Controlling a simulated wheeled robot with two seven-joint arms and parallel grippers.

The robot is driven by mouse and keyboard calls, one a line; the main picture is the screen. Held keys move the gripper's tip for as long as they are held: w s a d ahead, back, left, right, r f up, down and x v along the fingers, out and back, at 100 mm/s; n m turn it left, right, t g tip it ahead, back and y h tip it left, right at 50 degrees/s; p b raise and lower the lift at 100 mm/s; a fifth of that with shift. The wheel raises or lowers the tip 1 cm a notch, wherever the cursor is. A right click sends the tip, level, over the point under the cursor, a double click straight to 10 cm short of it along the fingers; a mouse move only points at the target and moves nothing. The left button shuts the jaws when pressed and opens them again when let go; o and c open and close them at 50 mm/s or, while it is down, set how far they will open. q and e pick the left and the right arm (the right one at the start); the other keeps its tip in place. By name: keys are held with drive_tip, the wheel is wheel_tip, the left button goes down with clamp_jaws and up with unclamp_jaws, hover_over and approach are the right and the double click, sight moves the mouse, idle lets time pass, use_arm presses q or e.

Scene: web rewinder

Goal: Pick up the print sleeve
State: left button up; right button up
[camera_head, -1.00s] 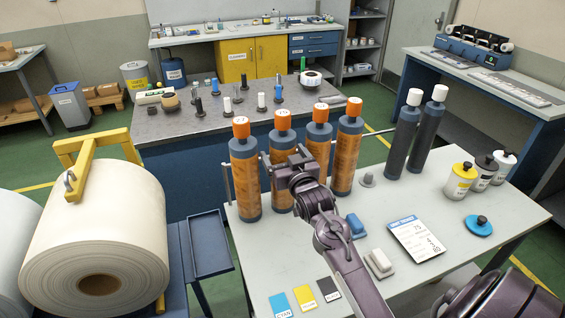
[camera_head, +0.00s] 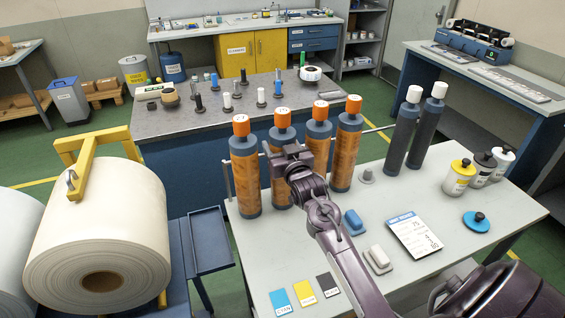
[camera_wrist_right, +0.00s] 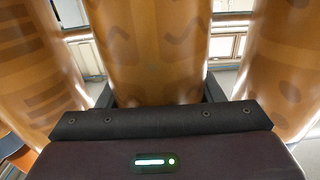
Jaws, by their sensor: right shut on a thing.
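Several print sleeves with orange caps and an orange-brown pattern stand upright in a row along the table's back edge. The second from the left, this print sleeve (camera_head: 282,138), is partly hidden behind my right gripper (camera_head: 285,157). My right gripper is shut on it at mid-height. In the right wrist view the held sleeve (camera_wrist_right: 150,50) fills the middle, close against the gripper. Neighbouring sleeves (camera_wrist_right: 38,65) and (camera_wrist_right: 280,70) stand on both sides. Whether the held sleeve's base is off the table cannot be told. My left gripper is not in view.
Two dark sleeves with white caps (camera_head: 403,130) stand to the right. A paper roll (camera_head: 100,230) is at left.

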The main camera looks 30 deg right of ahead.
drive_tip(key=shift+r, duration=0.1)
wheel_tip(320, 180, up, 20)
drive_tip(key=b, duration=0.3)
idle(0.7)
